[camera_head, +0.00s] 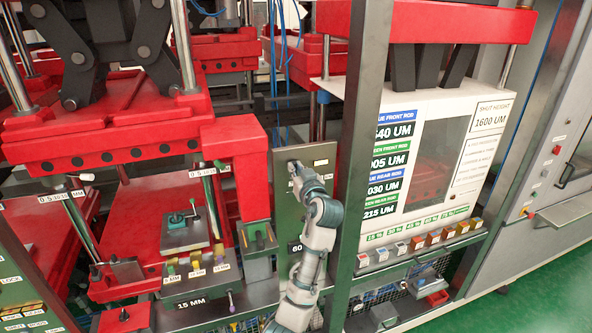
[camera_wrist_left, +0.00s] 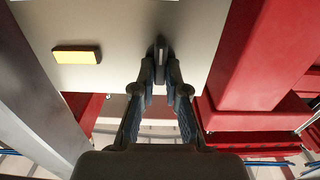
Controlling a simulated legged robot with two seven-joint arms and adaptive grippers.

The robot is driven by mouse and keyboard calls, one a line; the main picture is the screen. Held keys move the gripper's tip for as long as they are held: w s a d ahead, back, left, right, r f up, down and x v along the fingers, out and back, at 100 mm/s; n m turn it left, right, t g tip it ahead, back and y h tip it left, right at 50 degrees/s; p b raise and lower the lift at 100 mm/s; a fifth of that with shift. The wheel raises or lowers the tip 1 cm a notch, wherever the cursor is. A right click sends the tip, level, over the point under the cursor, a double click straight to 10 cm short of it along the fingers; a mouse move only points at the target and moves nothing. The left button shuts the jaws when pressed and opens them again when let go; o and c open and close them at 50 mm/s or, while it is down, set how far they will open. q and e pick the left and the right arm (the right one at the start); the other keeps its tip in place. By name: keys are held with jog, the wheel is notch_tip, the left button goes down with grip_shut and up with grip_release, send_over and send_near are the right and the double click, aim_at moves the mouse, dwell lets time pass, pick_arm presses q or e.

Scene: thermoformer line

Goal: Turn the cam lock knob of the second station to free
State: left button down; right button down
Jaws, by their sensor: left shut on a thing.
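The cam lock knob (camera_wrist_left: 160,48) is a dark, narrow bar that stands out from a plain grey panel in the left wrist view. In the head view the same grey panel (camera_head: 322,155) stands between the red press and a dark upright post, and the knob is mostly hidden by my gripper. My left gripper (camera_wrist_left: 160,76) is shut on the knob, with a fingertip on either side of it. In the head view my left gripper (camera_head: 295,168) reaches up to the panel's left part. My right gripper is in neither view.
A yellow plate (camera_wrist_left: 77,55) is fixed to the panel beside the knob. A red press column (camera_head: 243,165) stands close left of my arm, and a dark post (camera_head: 362,130) close right. A white cabinet (camera_head: 407,215) with micrometre readings is further right.

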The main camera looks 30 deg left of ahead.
pick_arm(q)
jog(key=n+b, duration=0.3)
jog(key=n, duration=0.3)
jog(key=f+n+b, duration=0.1)
jog(key=n+b, duration=0.2)
jog(key=n, duration=0.3)
jog(key=n+b, duration=0.3)
jog(key=n, duration=0.2)
jog(key=shift+s+a+f+n, duration=0.3)
jog(key=shift+s+f+n, duration=0.05)
jog(key=shift+f+n, duration=0.05)
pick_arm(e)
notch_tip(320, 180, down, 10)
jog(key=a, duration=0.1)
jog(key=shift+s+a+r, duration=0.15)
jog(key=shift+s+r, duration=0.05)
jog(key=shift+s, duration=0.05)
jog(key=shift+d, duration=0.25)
pick_arm(q)
jog(key=c, duration=1.2)
grip_release()
jog(key=shift+c, duration=0.2)
jog(key=shift+o, duration=0.2)
jog(key=shift+s+d+r, duration=0.15)
jog(key=shift+r, duration=0.1)
